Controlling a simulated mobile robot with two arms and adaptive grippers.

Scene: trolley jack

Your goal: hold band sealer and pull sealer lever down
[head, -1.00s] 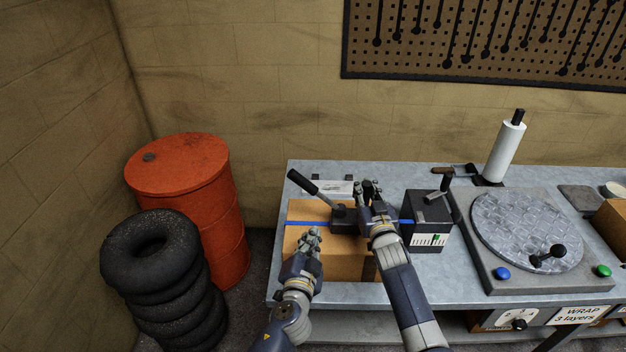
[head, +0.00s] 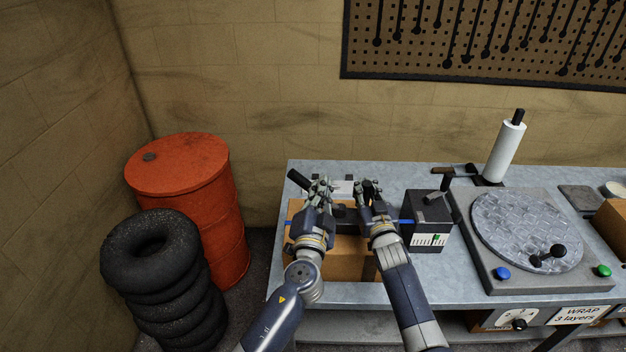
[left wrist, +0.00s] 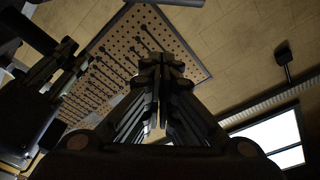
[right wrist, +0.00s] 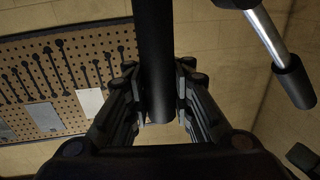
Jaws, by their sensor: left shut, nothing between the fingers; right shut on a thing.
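The band sealer (head: 345,214) sits on a cardboard box (head: 350,263) with a blue band, mostly behind my grippers. My right gripper (head: 369,188) is shut on the sealer's upright black handle; the right wrist view shows the handle (right wrist: 154,60) between the fingers. The sealer lever's black grip (head: 297,178) slants up to the left; its metal rod and grip also show in the right wrist view (right wrist: 292,85). My left gripper (head: 320,184) is shut and empty, just right of the grip in the head view. Whether it touches the lever cannot be told.
A black box with a scale (head: 428,233) stands right of the cardboard box. Further right are a turntable (head: 525,232) and a white film roll (head: 505,150). An orange drum (head: 185,175) and stacked tyres (head: 150,245) stand left of the metal bench (head: 455,284).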

